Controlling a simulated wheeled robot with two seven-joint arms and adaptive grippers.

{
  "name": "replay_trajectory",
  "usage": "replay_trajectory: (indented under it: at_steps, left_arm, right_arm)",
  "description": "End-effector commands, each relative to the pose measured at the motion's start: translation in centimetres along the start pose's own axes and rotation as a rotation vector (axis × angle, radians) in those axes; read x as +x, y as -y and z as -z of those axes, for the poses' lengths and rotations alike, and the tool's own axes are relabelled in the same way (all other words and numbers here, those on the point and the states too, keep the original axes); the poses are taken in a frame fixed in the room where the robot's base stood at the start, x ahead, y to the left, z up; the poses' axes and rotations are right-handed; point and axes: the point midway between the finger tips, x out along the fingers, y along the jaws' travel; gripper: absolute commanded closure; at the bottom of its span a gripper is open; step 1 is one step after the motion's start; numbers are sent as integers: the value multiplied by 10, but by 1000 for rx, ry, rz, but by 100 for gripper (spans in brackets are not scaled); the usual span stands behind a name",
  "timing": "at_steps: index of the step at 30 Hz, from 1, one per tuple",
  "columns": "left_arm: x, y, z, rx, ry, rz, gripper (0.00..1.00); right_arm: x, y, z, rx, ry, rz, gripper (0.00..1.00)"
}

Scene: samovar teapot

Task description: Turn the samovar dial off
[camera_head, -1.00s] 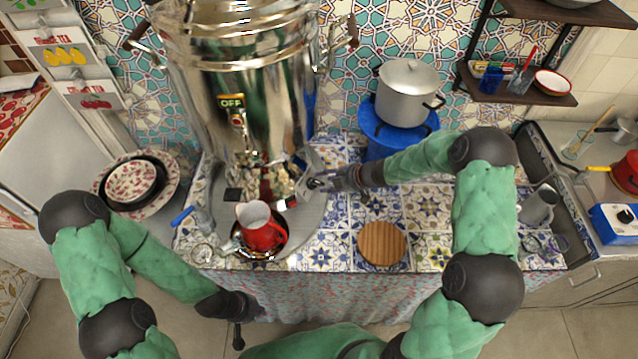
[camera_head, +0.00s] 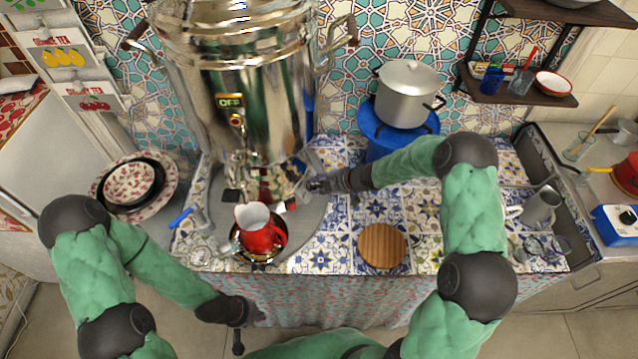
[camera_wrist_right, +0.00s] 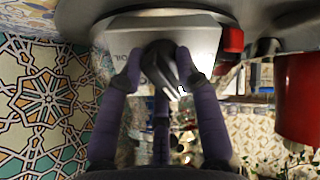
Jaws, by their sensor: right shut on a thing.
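The large shiny metal samovar (camera_head: 280,110) stands at the back left of the counter. Its control panel, silver with partly hidden lettering, shows in the right wrist view (camera_wrist_right: 205,42), and a black dial (camera_wrist_right: 160,62) sits on it. My right gripper (camera_head: 312,184) is at the samovar's lower right side. In the right wrist view its purple fingers (camera_wrist_right: 158,75) are closed around the dial. The dial's pointer setting cannot be read. My left gripper (camera_head: 242,325) hangs in front of the counter's edge, away from the samovar; its finger opening is unclear.
A red teapot (camera_head: 262,238) stands on a tray below the samovar's tap. A round wooden board (camera_head: 382,246) lies right of it on the tiled counter. A silver pot (camera_head: 408,92) sits on a blue stand behind my right forearm. Patterned plates (camera_head: 163,203) are at left.

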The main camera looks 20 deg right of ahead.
Motion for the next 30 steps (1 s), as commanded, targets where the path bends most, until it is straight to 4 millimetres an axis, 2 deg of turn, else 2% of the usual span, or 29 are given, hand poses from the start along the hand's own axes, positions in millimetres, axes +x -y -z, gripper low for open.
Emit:
replay_trajectory:
  at_steps: [11, 30]
  left_arm:
    - [4, 2, 0, 0, 0, 0, 100]
    - [33, 12, 1, 0, 0, 0, 100]
  right_arm:
    - [-2, -6, 1, -120, 1, -17, 99]
    - [-2, -8, 5, -698, 2, -53, 99]
